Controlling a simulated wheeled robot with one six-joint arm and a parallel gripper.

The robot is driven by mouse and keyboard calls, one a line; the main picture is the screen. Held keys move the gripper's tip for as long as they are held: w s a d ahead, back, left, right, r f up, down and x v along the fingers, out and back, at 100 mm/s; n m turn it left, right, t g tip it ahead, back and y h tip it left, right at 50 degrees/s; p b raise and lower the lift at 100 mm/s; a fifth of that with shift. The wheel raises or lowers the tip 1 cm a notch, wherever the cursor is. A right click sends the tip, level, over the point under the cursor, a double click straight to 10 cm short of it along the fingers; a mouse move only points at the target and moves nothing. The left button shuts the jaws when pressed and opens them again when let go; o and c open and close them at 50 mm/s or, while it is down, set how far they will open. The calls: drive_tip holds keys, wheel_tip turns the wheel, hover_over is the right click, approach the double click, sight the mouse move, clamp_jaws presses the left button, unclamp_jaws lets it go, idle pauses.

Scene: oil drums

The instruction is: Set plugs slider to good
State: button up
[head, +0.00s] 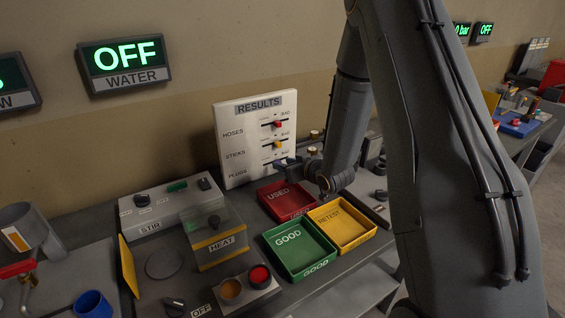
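The white RESULTS board (233,140) stands upright at the back of the bench, with rows marked HOSES, STICKS and PLUGS. The HOSES slider has a red knob (278,124) and the STICKS slider has a yellow knob (277,145). The PLUGS label (237,173) is at the bottom of the board.
In front of the board lie a red USED tray (272,188), a green GOOD tray (275,262) and a yellow RETEST tray (367,239). A STIR box (150,207), a HEAT box (217,262) and a button box (261,299) stand to the left. My arm blocks the right side.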

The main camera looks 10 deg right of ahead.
drive_tip(key=shift+x, duration=1.05)
clamp_jaws()
